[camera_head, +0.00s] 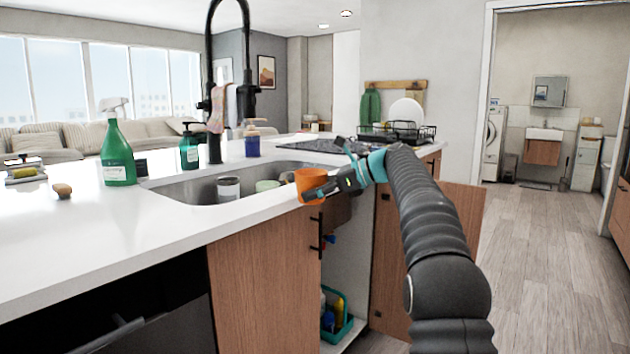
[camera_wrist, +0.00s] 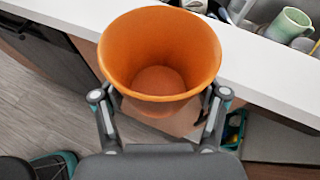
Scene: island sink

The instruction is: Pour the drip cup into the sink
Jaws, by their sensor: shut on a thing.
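The orange drip cup (camera_head: 311,184) is in my gripper (camera_head: 326,188), at the front edge of the counter by the sink (camera_head: 190,189). In the wrist view the cup (camera_wrist: 160,55) looks empty inside as far as I can see, and its mouth faces the camera. My gripper (camera_wrist: 160,112) is shut around the cup, a finger on each side. In the wrist view the cup is in front of the counter edge, with the sink at the upper right. In the head view the sink lies left of and behind the cup.
The sink holds a metal can (camera_head: 228,188) and a green mug (camera_wrist: 289,24). A tall black faucet (camera_head: 213,120) rises behind it. A green spray bottle (camera_head: 117,150) and soap bottles stand around it. Below, a cabinet door (camera_head: 425,235) is open, with a teal caddy (camera_head: 337,318) inside.

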